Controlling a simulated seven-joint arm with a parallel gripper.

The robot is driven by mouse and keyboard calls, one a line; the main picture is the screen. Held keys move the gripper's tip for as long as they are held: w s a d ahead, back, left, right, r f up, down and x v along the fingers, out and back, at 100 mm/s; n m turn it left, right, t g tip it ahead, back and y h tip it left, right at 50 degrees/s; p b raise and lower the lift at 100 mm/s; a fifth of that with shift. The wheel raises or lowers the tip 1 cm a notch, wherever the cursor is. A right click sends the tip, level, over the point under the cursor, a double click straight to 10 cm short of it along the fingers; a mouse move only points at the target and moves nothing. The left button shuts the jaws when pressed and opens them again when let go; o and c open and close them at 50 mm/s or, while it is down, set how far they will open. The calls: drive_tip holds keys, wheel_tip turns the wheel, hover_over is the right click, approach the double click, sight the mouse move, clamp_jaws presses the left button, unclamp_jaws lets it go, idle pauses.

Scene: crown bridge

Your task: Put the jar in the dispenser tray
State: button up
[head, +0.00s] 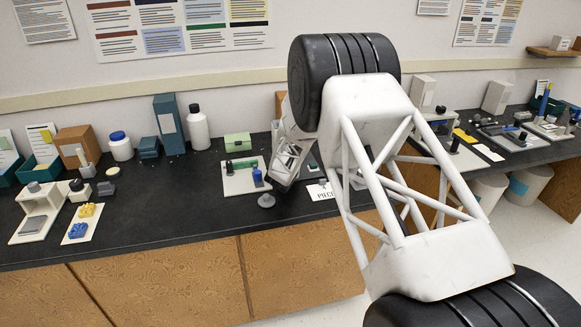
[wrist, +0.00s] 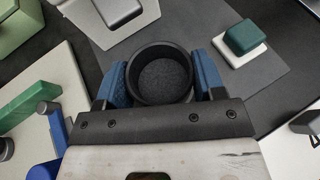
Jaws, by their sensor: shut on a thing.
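The jar (wrist: 162,97) is a dark, round, open-topped cup, seen from above in the wrist view. My gripper (wrist: 162,80) has its blue-padded fingers on the jar's left and right sides, shut on it. Whether the jar touches the surface below cannot be told. In the head view my wrist hangs over the middle of the counter, and the jar and fingertips are not clearly visible.
A pale board (head: 240,188) with green and blue parts stands left of my wrist. A teal block (wrist: 245,37) on a white base is right of the jar.

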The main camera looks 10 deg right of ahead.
idle(0.3)
drive_tip(key=o, duration=1.1)
drive_tip(key=shift+f, duration=0.1)
drive_tip(key=shift+v, duration=6.05)
drive_tip(key=shift+d, duration=0.1)
drive_tip(key=shift+r, duration=0.3)
